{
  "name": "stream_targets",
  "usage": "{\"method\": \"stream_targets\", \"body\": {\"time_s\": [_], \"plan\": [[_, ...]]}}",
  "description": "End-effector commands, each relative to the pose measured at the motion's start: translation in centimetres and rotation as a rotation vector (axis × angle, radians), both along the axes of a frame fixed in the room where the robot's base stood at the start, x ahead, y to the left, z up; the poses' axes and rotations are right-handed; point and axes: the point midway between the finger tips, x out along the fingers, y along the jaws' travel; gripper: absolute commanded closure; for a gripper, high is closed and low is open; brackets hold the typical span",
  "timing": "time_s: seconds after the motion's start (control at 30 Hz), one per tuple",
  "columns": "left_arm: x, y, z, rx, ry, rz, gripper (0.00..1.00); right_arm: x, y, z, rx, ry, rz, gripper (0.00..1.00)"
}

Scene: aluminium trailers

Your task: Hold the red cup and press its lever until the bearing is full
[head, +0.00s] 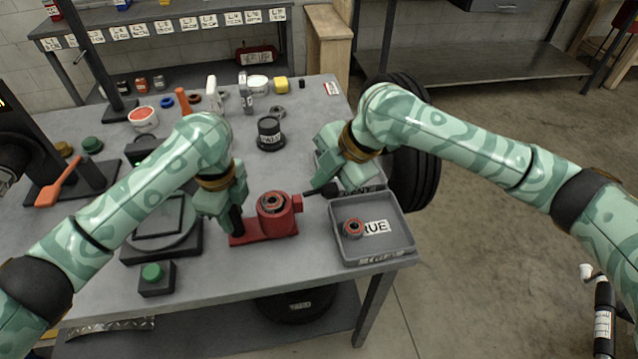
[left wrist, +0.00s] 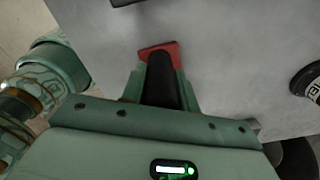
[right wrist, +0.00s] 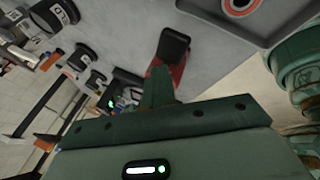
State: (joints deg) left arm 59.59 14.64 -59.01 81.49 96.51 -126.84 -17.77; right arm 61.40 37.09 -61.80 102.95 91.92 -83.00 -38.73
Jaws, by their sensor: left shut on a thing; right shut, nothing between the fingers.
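The red cup (head: 265,226) stands on the bench near its front edge, with a ring-shaped bearing (head: 272,202) in its top. How full the bearing is cannot be told. My left gripper (head: 236,214) is shut on the cup's black upright grip (left wrist: 161,80) at the left end of the red base. The red end (left wrist: 160,48) shows beyond it in the left wrist view. The cup's lever, with a black end (head: 320,190), sticks out to the right; it also shows in the right wrist view (right wrist: 173,44). My right gripper (right wrist: 159,84) is shut and empty close beside it; contact is unclear.
A grey tray (head: 350,257) with a red-centred ring (head: 353,228) and a label lies right of the cup. A black pot (head: 269,134) stands behind. A scale-like device (head: 162,222) and a green-button box (head: 155,278) are at left. A tyre (head: 412,175) stands beyond the bench's right edge.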

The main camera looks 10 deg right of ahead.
Motion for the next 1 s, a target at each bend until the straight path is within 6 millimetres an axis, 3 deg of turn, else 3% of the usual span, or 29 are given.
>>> {"method": "stream_targets", "body": {"time_s": [1.0], "plan": [[0.02,0.08,-0.03,0.000,0.001,0.000,0.99,-0.03,-0.48,-1.07,-0.009,0.004,-0.003,1.00]]}}
